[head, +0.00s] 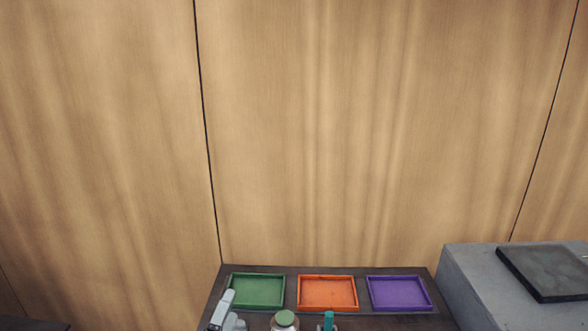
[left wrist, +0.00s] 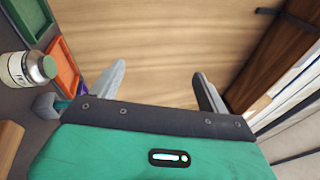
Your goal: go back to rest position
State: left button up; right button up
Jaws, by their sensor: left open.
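My left gripper (left wrist: 160,88) is open in the left wrist view, with its two grey fingers apart and nothing between them. Behind the fingers is only wood-grained surface. In the head view, pale grey finger-like parts at the lower left edge of the table appear to be this left gripper (head: 230,307); most of it is cut off by the bottom edge. My right gripper is in neither view. No flanged pipe can be made out.
A dark table (head: 284,269) carries a green tray (head: 258,290), an orange tray (head: 327,292) and a purple tray (head: 399,292). A green-lidded jar (head: 285,320) and a teal-topped item (head: 328,321) stand in front. A grey block (head: 470,275) is at right; a wooden wall stands behind.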

pick_arm(q)
jog(key=s+a+f+n+g+y, duration=0.3)
jog(key=s+a+f+n+g, duration=0.15)
jog(key=f+n, duration=0.25)
jog(key=s+a+f+n+g+y, duration=0.3)
jog(key=s+a+f+n+g, duration=0.15)
jog(key=f+n, duration=0.2)
jog(key=s+a+f+n+g+h, duration=0.1)
jog(key=s+f+n+g, duration=0.25)
jog(key=s, duration=0.45)
jog(key=s+f+n+g, duration=0.3)
jog(key=s+f+g, duration=0.15)
jog(key=s, duration=0.35)
notch_tip(320, 180, down, 32)
jog(key=s+a+f+g, duration=0.2)
jog(key=s+a+f, duration=0.1)
jog(key=s+f, duration=1.6)
jog(key=shift+s+a+f, duration=0.2)
jog(key=shift+s+f, duration=0.1)
jog(key=shift+s, duration=0.3)
